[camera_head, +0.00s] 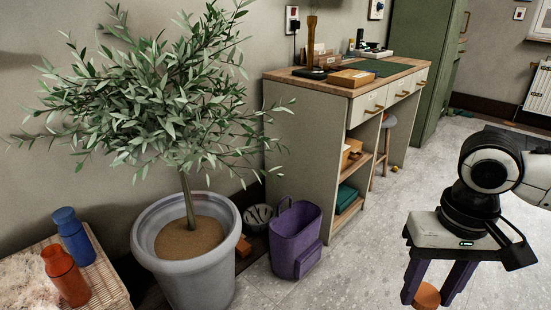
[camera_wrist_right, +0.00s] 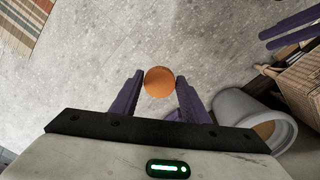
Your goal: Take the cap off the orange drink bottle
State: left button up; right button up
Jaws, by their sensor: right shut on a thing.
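My right gripper (camera_head: 427,299) points down at the lower right of the head view, shut on a round orange cap (camera_head: 426,292). The cap also shows as an orange disc (camera_wrist_right: 160,83) between the purple fingers in the right wrist view. The orange drink bottle (camera_head: 67,281) stands upright on a wicker table (camera_head: 103,287) at the lower left, well away from this gripper. Its top looks narrow; I cannot make out its mouth clearly. Two purple bars (camera_wrist_right: 290,31), seemingly my left gripper's fingers, show at the upper right of the wrist view; their opening is unclear.
A blue bottle (camera_head: 72,238) stands behind the orange one. A large grey plant pot (camera_head: 205,275) and a purple bin (camera_head: 296,240) stand between the wicker table and my right gripper. A desk (camera_head: 300,140) is against the wall. The pale floor (camera_head: 365,245) around my gripper is clear.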

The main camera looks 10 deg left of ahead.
aim_at(61, 267)
jog(key=u, duration=1.7)
